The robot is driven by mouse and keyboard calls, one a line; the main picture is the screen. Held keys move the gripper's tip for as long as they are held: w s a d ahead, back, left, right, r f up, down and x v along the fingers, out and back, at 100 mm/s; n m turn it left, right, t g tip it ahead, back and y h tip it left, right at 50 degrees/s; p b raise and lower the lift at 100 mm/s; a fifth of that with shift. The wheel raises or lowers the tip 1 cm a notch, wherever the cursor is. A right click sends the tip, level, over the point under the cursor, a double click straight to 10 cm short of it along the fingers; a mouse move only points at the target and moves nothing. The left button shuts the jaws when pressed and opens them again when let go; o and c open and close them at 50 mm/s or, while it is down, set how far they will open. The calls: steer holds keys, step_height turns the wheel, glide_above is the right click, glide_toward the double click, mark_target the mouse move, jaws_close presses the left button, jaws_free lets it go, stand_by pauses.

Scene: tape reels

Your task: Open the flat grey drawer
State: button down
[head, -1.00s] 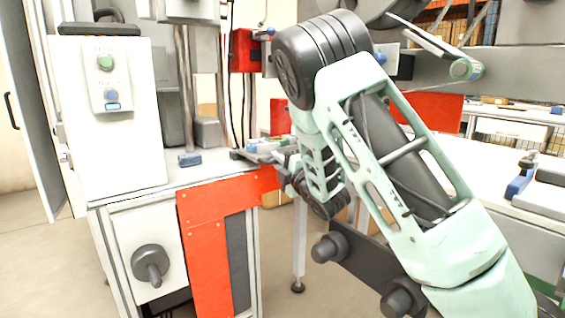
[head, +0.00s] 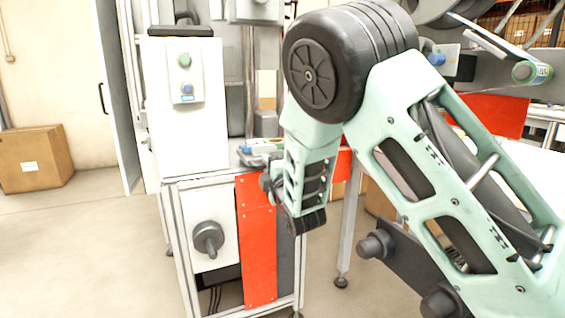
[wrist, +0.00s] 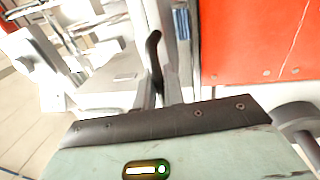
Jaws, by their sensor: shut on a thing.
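In the wrist view my gripper (wrist: 158,88) has its two grey fingers close together around the lower part of a dark curved handle (wrist: 153,50). The handle stands up between the fingers, beside a pale upright face. I cannot tell for certain which part is the flat grey drawer, or whether the handle belongs to it. In the head view my bent mint-green arm covers the area around my gripper, and I cannot make out the fingers there.
A white machine cabinet (head: 185,120) with buttons stands on the left bench. Below are a dark round knob (head: 208,238) and a red panel (head: 257,250). In the wrist view a red panel (wrist: 250,40) is close on the right. A cardboard box (head: 34,160) is at far left.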

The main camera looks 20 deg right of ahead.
steer(key=shift+a, duration=0.45)
steer(key=c, duration=1.6)
jaws_free()
steer(key=shift+s, duration=0.15)
steer(key=s+f+p, duration=0.1)
steer(key=s+p, duration=0.2)
steer(key=s, duration=0.2)
steer(key=s+f+p, duration=0.1)
steer(key=s+p, duration=0.2)
steer(key=s, duration=0.3)
steer(key=s+f+p, duration=0.1)
steer(key=s+p, duration=0.2)
steer(key=s, duration=0.3)
steer(key=shift+d+p, duration=0.3)
steer(key=shift+p, duration=0.1)
steer(key=shift+f, duration=0.1)
